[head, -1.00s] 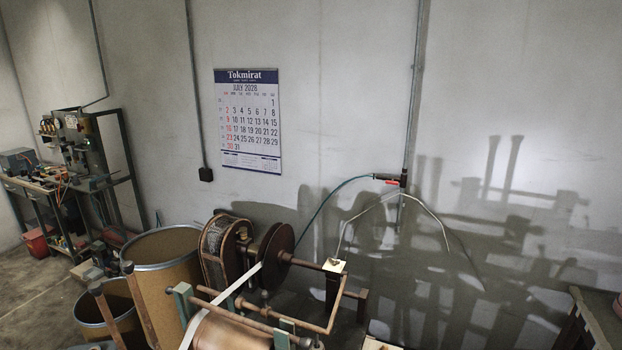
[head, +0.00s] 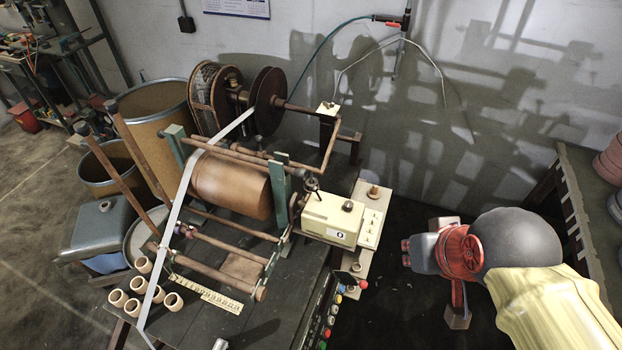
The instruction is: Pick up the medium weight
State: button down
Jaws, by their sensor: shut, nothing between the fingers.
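My gripper (head: 426,252) is at the right of the head view, beyond the red wrist joint and the yellow-sleeved arm, over dark floor between the bench and the right-hand shelf. It looks shut and empty, and its fingertips are small and partly turned away. I cannot pick out the medium weight for certain. Reddish rounded pieces (head: 607,160) and a grey piece sit on the shelf at the right edge, partly cut off. A small silver cylinder (head: 220,344) stands at the bottom edge, also cut off.
The winding machine with its copper-brown drum (head: 232,186) fills the bench centre. Several beige cups (head: 134,307) stand at the bench's left. A cream box (head: 333,218) and a button panel (head: 325,318) lie left of my gripper. The dark shelf (head: 575,215) bounds the right.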

aim_at(308, 185)
jog(key=i+l+u, duration=0.2)
jog(key=i+l, duration=0.15)
jog(key=i+l+u, duration=0.45)
jog(key=l, duration=0.4)
jog(key=i, duration=0.1)
